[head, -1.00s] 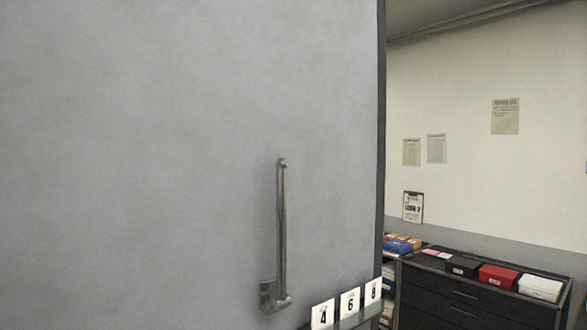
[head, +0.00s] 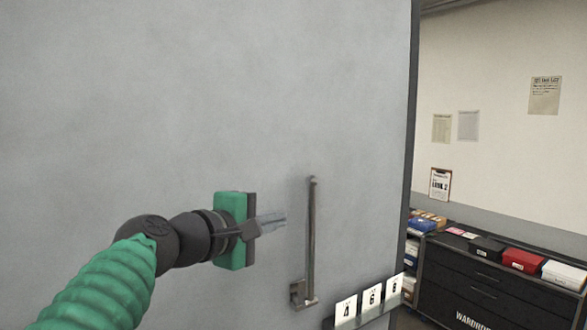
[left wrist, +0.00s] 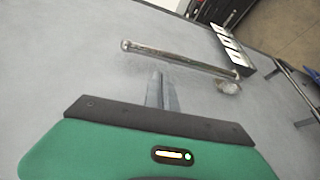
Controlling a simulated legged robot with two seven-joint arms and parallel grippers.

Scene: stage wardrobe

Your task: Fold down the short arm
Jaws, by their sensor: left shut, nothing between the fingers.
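The short arm (head: 311,235) is a metal bar on the grey panel (head: 220,90). It stands upright, with its bracket (head: 298,292) at the lower end. In the left wrist view the short arm (left wrist: 180,57) lies across the picture just beyond my fingertips. My left gripper (head: 284,219) is shut and empty. It is left of the short arm at about mid-height, with a small gap in the head view. It also shows in the left wrist view (left wrist: 157,74), where its tips point at the bar. My right gripper is in neither view.
Number cards (head: 372,297) stand on a ledge at the panel's lower right, close to the bracket. A dark drawer cabinet (head: 485,285) with several boxes stands beyond the panel's right edge. The panel left of and above the bar is clear.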

